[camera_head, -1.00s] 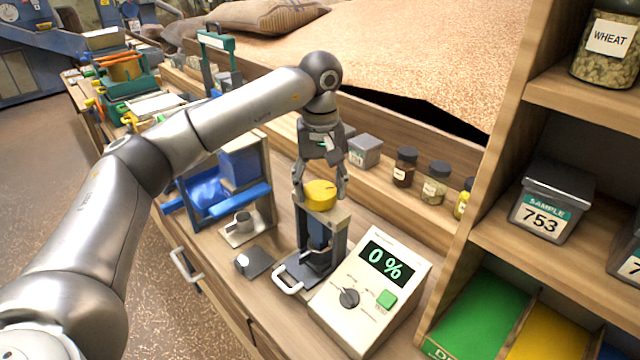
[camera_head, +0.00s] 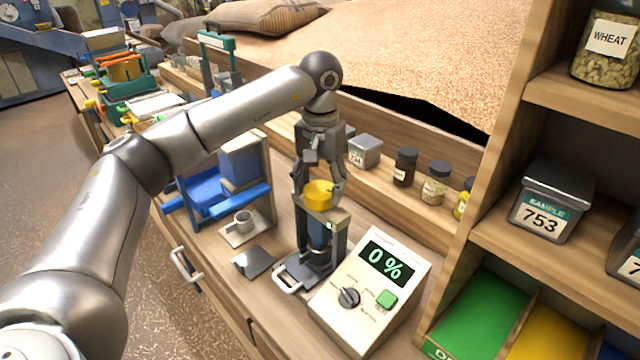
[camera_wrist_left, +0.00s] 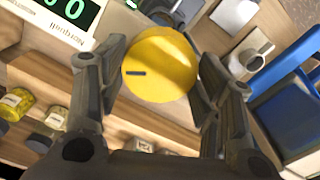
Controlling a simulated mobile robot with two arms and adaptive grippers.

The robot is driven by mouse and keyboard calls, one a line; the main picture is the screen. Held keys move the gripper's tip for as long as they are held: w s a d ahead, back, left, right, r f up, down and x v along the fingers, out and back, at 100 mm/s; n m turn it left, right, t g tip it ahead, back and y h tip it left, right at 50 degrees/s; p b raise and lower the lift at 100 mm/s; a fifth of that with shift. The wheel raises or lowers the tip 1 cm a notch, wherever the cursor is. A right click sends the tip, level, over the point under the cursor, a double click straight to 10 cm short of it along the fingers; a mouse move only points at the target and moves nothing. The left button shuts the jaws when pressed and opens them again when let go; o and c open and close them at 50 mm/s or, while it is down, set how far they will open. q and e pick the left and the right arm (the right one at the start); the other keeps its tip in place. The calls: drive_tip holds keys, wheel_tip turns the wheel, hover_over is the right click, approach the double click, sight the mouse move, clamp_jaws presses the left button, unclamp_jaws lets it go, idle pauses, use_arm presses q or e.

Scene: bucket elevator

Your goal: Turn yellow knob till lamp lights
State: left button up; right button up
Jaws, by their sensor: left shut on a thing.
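My left gripper (camera_head: 318,190) comes down from above and is shut on the knob. In the left wrist view, its fingers (camera_wrist_left: 160,78) lie on both sides of the knob (camera_wrist_left: 165,55), whose face carries a short dark mark. My right gripper is not in view.
A white meter (camera_head: 372,290) reading 0 % stands right of the stand. A grey cup (camera_head: 243,222) and a blue device (camera_head: 205,190) are to the left. Jars (camera_head: 404,167) and a grey sample box (camera_head: 365,151) line the ledge behind. A wooden shelf (camera_head: 490,215) rises at the right.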

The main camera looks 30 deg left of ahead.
sight(320, 190)
use_arm(q)
drive_tip(key=shift+r, duration=0.1)
drive_tip(key=o, duration=1)
wheel_tip(320, 190, up, 12)
drive_tip(key=shift+f, duration=0.1)
idle(0.6)
